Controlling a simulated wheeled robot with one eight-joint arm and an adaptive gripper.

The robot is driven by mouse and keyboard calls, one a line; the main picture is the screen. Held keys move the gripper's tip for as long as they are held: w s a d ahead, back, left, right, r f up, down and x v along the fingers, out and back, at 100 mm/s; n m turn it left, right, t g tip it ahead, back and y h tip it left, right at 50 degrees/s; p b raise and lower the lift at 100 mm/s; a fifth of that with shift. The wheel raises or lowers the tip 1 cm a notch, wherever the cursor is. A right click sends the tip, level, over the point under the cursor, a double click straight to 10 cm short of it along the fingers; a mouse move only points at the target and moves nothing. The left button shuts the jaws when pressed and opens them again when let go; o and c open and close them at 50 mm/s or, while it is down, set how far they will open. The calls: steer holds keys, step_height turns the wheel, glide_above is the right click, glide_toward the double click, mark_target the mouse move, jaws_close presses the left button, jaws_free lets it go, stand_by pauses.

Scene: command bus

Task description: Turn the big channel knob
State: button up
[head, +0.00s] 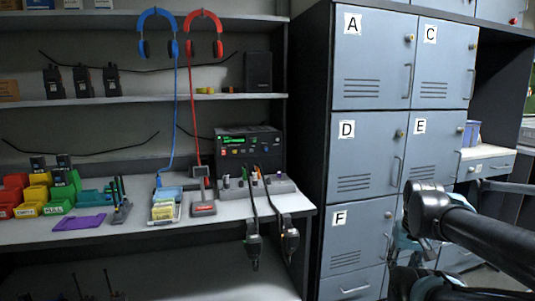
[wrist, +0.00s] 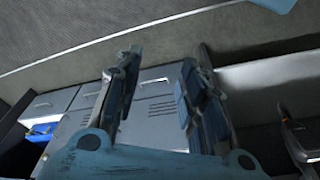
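A black radio unit (head: 248,144) with a lit green display and small coloured lights stands at the back right of the workbench. Its knobs are too small in the head view for me to pick out the big channel knob. My gripper (wrist: 160,68) shows in the wrist view with its two fingers spread apart and nothing between them. In the head view my arm reaches in from the lower right, in front of the lockers and well to the right of the radio. The gripper is mostly hidden behind my arm there.
Grey lockers (head: 371,58) stand right of the workbench (head: 100,234). A grey charger base (head: 268,187) sits before the radio, with two handheld microphones (head: 288,240) hanging over the bench edge. Blue (head: 158,30) and red headsets (head: 203,32) hang above, their cords reaching the bench.

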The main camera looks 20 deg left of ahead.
steer(key=w+a+r+n+t+y, duration=0.35)
steer(key=w+a+r, duration=0.4)
steer(key=a, duration=0.35)
steer(key=w+a+r+n+t+y, duration=0.3)
steer(key=w+a+r+y, duration=0.35)
steer(key=a, duration=0.55)
steer(key=w+a+r+n+t+y, duration=0.2)
steer(key=w+a+r+n+t, duration=0.15)
steer(key=w+a+r, duration=0.65)
steer(key=m+t+h, duration=0.2)
steer(key=t+h, duration=0.1)
glide_toward(266, 150)
steer(key=x, duration=0.8)
steer(key=shift+w+a, duration=0.1)
steer(key=shift+w, duration=0.15)
jaws_close()
